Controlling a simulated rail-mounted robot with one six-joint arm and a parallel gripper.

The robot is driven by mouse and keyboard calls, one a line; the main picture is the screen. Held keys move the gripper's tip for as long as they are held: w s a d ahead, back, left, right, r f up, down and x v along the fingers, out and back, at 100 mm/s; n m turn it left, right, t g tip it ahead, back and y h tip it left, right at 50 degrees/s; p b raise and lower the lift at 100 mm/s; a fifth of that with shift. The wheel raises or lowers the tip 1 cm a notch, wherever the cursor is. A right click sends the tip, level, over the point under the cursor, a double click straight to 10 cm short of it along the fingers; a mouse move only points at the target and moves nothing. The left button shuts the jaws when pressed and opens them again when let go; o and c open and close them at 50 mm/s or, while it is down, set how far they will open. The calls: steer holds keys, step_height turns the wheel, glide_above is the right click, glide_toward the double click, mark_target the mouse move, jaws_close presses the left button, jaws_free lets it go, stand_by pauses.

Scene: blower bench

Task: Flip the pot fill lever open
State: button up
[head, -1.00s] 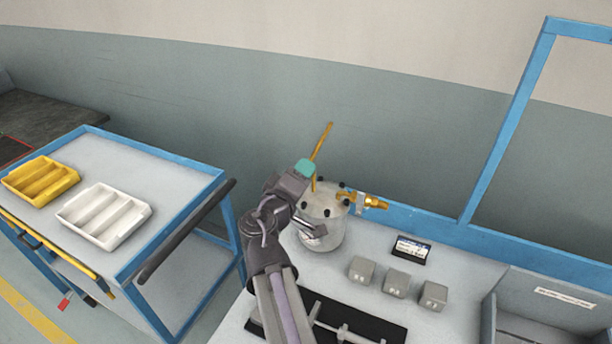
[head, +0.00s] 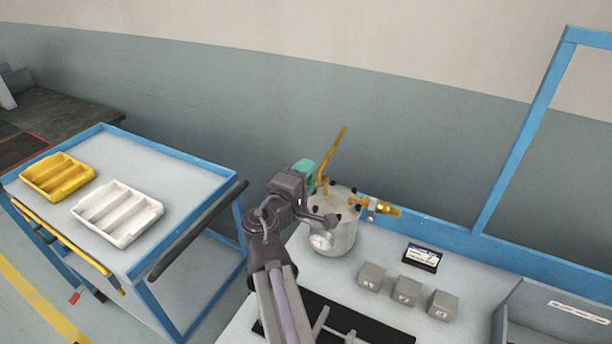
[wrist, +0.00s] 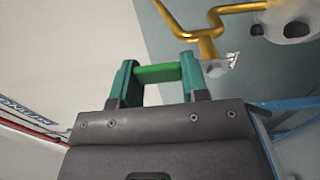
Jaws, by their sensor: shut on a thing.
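The grey pot (head: 338,235) stands on the bench in the head view, with dark knobs around its lid and a round gauge on its front. A gold fill pipe (head: 331,158) rises tilted from the lid; its bent gold part (wrist: 208,22) shows at the top of the wrist view. My gripper (head: 307,173) is at the pipe's left side. In the wrist view its teal fingers are shut on the green lever (wrist: 157,74), which spans between them. The lever's right end meets a pale grey block below the gold pipe. My arm hides part of the pot's left side.
A brass fitting (head: 384,208) sticks out right of the pot. Several grey blocks (head: 405,291) and a small dark box (head: 422,257) lie to the right. A blue cart (head: 185,185) with yellow and white trays stands left.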

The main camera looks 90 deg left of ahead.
steer(key=o, duration=0.9)
steer(key=shift+o, duration=0.2)
steer(key=v, duration=1.1)
